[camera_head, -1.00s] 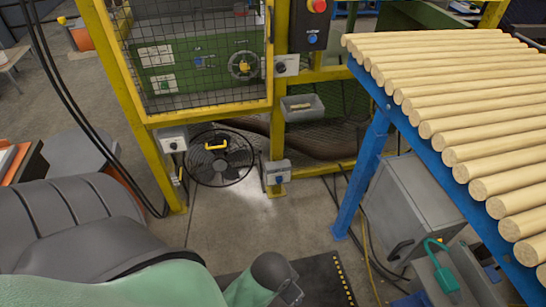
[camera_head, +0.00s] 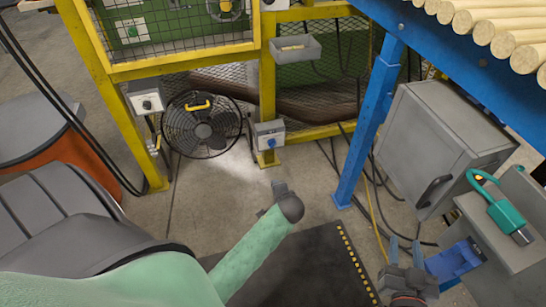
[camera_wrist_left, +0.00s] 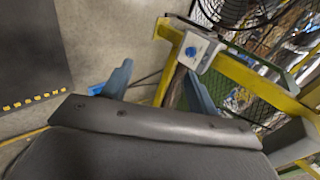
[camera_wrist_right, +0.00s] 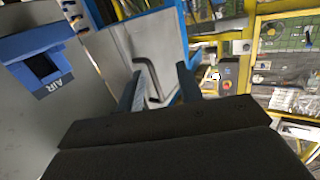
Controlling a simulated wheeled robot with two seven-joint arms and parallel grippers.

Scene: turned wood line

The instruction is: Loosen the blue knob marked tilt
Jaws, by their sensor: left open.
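A blue knob (camera_head: 271,142) sits on a grey box (camera_head: 264,130) low on the yellow post. The knob (camera_wrist_left: 190,51) and its box also show in the left wrist view, beyond the fingertips. Any marking on it is too small to read. My left gripper (camera_head: 279,187) is in front of and below the box in the head view, apart from it. Its fingers (camera_wrist_left: 160,88) are spread and empty in the left wrist view. My right gripper (camera_head: 404,250) is at the lower right, near the grey cabinet, with its fingers apart and nothing between them.
A similar box with a dark knob (camera_head: 146,102) is on the left post, beside a black fan (camera_head: 201,125). A blue table leg (camera_head: 368,125) and a grey cabinet (camera_head: 440,148) stand at right. A teal padlock-like object (camera_head: 505,212) is nearby. Floor before the post is clear.

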